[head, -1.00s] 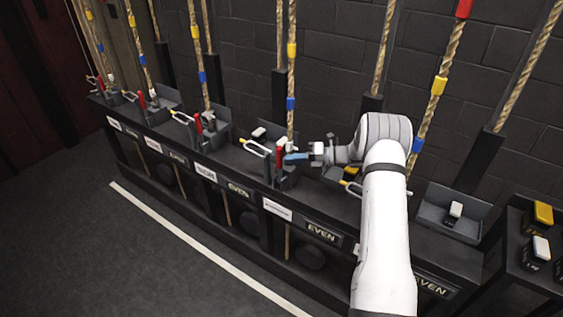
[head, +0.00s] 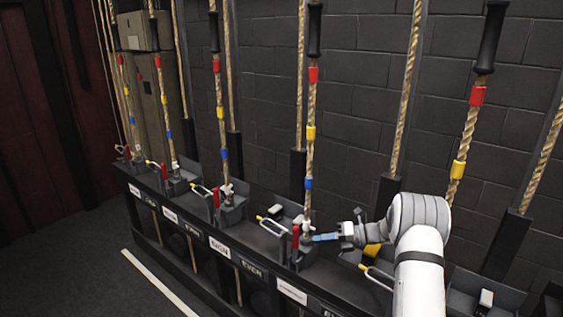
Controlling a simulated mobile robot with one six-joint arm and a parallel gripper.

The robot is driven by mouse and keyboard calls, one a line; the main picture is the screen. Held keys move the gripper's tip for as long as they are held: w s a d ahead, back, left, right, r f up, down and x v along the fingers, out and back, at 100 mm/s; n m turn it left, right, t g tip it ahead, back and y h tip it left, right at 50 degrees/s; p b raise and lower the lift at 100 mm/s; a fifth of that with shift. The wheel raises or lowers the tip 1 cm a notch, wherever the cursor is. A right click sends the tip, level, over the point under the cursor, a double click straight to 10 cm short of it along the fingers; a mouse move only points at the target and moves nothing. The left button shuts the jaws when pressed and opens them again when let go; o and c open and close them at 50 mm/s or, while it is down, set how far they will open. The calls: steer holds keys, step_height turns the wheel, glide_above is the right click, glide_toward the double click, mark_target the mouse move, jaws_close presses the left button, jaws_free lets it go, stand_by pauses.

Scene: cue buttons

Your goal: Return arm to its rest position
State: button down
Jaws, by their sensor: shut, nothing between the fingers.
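My arm reaches in from the lower right. My gripper (head: 318,238), with blue fingers, is shut and holds nothing. Its fingertips point left at the rope lock (head: 306,236) on the rail, close to the base of a rope (head: 309,150) with red, yellow and blue bands. A red handle (head: 295,240) stands upright at that lock, just left of the fingertips. I cannot tell whether the fingertips touch the lock. The arm is stretched out over the rail, and its upper link hides part of the station behind it.
A dark rail (head: 258,245) carries several similar rope stations, with labels on its front. Yellow-tipped loops (head: 270,224) stick out beside the locks. A block wall (head: 350,100) stands behind. The floor (head: 85,260) at lower left is clear, with a white line (head: 158,284).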

steer(key=s+a+r+n+g+h, duration=0.2)
steer(key=s+a+r+n+h, duration=0.15)
steer(key=s+r+n, duration=0.4)
steer(key=s+a+r+n+g+h, duration=0.25)
steer(key=s+r+n+h, duration=0.2)
steer(key=s+n, duration=0.5)
steer(key=s+d+r+n+t+h, duration=0.1)
steer(key=s+d+n+t+h, duration=0.1)
steer(key=s+n, duration=0.6)
steer(key=s+d+r+n+t+h, duration=0.1)
steer(key=s+n+h, duration=0.4)
steer(key=s, duration=0.9)
steer(key=d+n+t, duration=0.1)
steer(key=n, duration=0.2)
steer(key=shift+r, duration=0.25)
